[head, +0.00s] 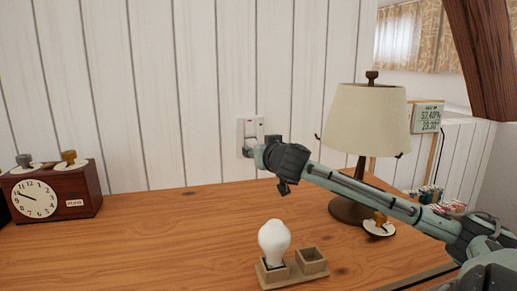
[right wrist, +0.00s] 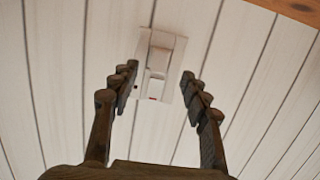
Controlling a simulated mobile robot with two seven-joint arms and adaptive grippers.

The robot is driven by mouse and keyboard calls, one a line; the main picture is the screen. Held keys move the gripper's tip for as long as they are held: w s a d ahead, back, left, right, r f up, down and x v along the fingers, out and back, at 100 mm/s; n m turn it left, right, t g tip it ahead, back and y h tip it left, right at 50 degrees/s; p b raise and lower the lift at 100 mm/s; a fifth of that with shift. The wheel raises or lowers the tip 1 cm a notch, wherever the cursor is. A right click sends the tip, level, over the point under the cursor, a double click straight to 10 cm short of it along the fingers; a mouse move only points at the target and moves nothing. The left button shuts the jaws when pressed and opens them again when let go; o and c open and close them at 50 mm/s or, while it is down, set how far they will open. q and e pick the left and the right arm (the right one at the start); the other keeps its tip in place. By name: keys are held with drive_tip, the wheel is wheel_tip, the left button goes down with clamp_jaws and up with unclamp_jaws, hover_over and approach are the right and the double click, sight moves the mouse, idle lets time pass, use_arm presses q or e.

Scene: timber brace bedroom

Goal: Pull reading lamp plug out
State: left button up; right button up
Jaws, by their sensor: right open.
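The wall socket (head: 250,126) is a white plate on the white plank wall behind the desk. In the right wrist view, a pale raised block, which looks like the plug (right wrist: 158,60), sits on the socket plate (right wrist: 143,40). The reading lamp (head: 367,120), with a cream shade and dark base, stands on the desk to the right. My right gripper (head: 260,148) is at the lower part of the socket and partly hides it. In its wrist view the right gripper (right wrist: 158,72) is open, fingers on either side of the block; contact cannot be told. My left gripper is not in view.
A light bulb (head: 274,242) stands in a wooden holder (head: 312,262) at the front of the desk (head: 150,245). A brown clock (head: 55,192) is at the left. A small display (head: 427,117) is behind the lamp. The desk's middle left is clear.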

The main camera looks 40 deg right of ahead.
drive_tip(key=p+x, duration=0.1)
drive_tip(key=x, duration=0.5)
drive_tip(key=shift+w+d, duration=0.15)
drive_tip(key=shift+w, duration=0.05)
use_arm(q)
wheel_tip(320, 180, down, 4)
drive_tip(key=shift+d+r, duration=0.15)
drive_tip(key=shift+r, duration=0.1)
use_arm(e)
drive_tip(key=shift+c, duration=0.3)
clamp_jaws()
drive_tip(key=c, duration=0.7)
unclamp_jaws()
drive_tip(key=shift+c, duration=0.2)
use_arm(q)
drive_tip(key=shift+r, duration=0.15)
use_arm(e)
clamp_jaws()
drive_tip(key=shift+s+f, duration=0.1)
